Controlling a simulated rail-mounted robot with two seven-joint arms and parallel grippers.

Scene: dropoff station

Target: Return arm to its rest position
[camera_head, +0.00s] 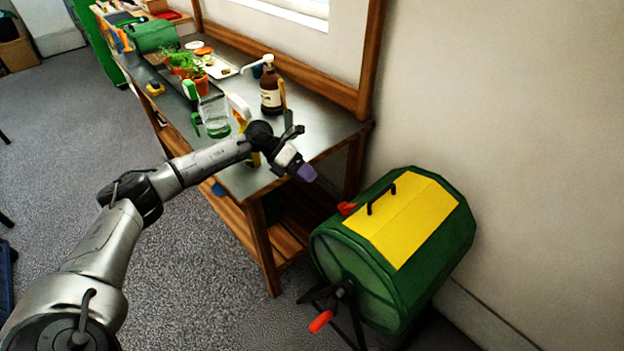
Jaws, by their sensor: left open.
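My left arm (205,162) reaches in from the lower left, stretched toward the right end of the workbench. My left gripper (298,162) is open, in front of the bench's right end and up and left of the green drum. A small purple piece (307,173) shows at its tip; I cannot tell whether it is part of the gripper. Nothing is clearly held between the fingers. My right gripper is not in view.
The wooden workbench (332,128) holds a brown pump bottle (271,95), a clear green-trimmed spray bottle (215,118) and potted plants (200,83). The green drum with a yellow lid (405,222) and red-tipped crank (321,321) stands at right. Grey floor (200,290) is clear.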

